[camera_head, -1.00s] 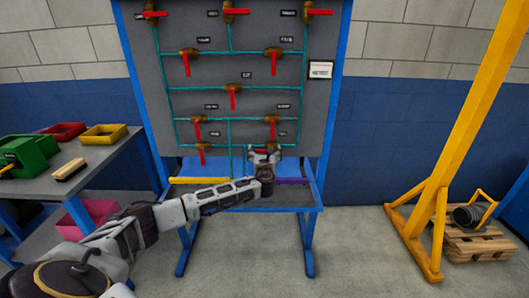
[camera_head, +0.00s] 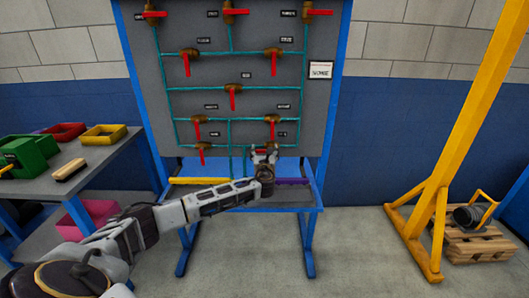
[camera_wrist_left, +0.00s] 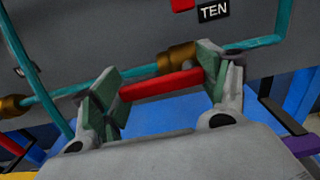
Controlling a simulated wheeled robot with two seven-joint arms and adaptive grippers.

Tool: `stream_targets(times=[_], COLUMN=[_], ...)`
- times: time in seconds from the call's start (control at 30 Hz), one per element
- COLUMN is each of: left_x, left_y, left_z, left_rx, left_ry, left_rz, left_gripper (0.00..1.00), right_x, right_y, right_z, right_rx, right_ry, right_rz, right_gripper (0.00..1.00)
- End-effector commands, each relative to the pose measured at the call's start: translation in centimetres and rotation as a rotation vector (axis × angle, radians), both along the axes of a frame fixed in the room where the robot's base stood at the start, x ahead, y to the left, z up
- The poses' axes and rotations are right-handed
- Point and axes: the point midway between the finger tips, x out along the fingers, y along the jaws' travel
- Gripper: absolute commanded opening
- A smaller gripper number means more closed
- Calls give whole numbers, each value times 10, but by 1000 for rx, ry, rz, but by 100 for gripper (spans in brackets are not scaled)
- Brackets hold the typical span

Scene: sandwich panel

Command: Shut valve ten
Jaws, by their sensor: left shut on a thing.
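Valve ten has a brass body (camera_wrist_left: 178,60) on a teal pipe, low on the grey panel, under the black "TEN" label (camera_wrist_left: 214,11). Its red handle (camera_wrist_left: 165,84) lies between the green-padded fingers of my left gripper (camera_wrist_left: 162,86). In the wrist view the handle runs roughly along the pipe, and the fingers are shut on it, one toward each end. In the head view my left gripper (camera_head: 264,155) is at the panel's lower edge and largely hides valve ten. My right gripper is in neither view.
Other red-handled valves (camera_head: 232,96) sit above and left on the panel (camera_head: 260,70). A yellow strip (camera_head: 199,181) lies on the ledge below. A bench with bins (camera_head: 104,134) stands left. A yellow frame (camera_head: 440,185) and pallet (camera_head: 478,244) stand right.

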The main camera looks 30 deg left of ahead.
Motion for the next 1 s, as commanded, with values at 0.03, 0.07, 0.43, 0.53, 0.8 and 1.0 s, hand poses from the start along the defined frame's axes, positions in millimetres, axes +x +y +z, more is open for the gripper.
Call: stream_targets(times=[0.03, 0.07, 0.43, 0.53, 0.8, 1.0], left_x=[0, 0, 0, 1, 2, 4], left_y=[0, 0, -1, -2, -5, -8], left_z=[-2, -2, -11, -14, -22, -26], left_rx=[-13, -22, -218, -294, -502, -643], left_ry=[-6, -11, -129, -177, -304, -390], left_rz=[0, 0, 1, 1, 2, 1], left_gripper=[32, 32, 32, 32, 32, 32], right_x=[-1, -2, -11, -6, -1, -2], right_y=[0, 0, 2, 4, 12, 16], right_z=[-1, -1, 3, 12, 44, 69], right_rx=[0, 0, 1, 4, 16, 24], right_ry=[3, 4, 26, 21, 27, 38], right_rz=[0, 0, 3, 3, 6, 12], right_gripper=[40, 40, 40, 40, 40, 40])
